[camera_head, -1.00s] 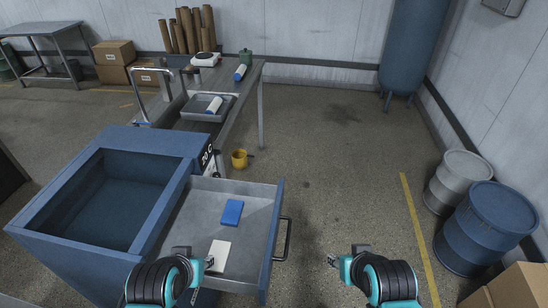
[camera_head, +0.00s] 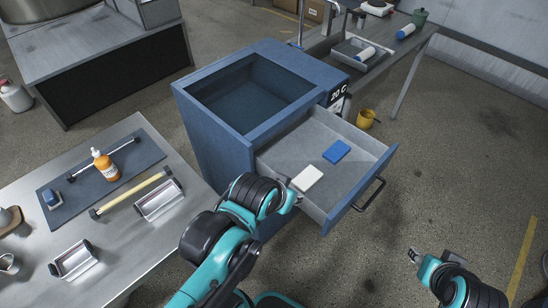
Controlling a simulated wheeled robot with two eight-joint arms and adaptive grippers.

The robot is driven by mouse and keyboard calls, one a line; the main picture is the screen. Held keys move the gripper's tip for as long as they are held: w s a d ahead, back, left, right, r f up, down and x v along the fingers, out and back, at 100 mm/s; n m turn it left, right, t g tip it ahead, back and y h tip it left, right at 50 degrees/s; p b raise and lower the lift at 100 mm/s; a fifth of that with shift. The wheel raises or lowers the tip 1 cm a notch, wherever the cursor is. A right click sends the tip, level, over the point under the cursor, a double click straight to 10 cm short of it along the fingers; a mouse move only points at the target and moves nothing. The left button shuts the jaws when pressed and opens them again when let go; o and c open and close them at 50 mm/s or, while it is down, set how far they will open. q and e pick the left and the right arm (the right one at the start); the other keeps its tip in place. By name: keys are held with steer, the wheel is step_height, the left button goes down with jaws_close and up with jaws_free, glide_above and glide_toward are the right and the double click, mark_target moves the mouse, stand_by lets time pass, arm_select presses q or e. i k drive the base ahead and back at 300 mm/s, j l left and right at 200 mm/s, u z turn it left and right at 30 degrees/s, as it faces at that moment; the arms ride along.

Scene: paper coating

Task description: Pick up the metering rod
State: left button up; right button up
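Two rod-like things lie on the metal table at the left. A thin silver rod (camera_head: 122,147) with dark ends lies on a dark mat (camera_head: 75,199), partly behind an orange bottle (camera_head: 105,166). A thicker yellowish rod (camera_head: 130,194) with dark ends lies along the mat's front edge. I cannot tell for certain which is the metering rod. My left gripper (camera_head: 298,194) is by the near side of the open drawer, well right of both rods. My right gripper (camera_head: 413,255) is over the floor at the lower right. Both grippers are too small to read; no held object shows.
The blue cabinet's drawer (camera_head: 362,148) stands open, holding a blue block (camera_head: 336,151) and a white block (camera_head: 307,178). Open floor lies at right.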

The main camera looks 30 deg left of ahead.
mark_target(94, 214)
steer(key=u, duration=2.5)
steer(key=i+z, duration=0.2)
steer(key=z, duration=0.15)
steer(key=i+j+z, duration=0.1)
steer(key=z, duration=0.25)
steer(key=i+j+z, duration=0.1)
steer(key=i+z, duration=0.25)
steer(key=k, duration=0.1)
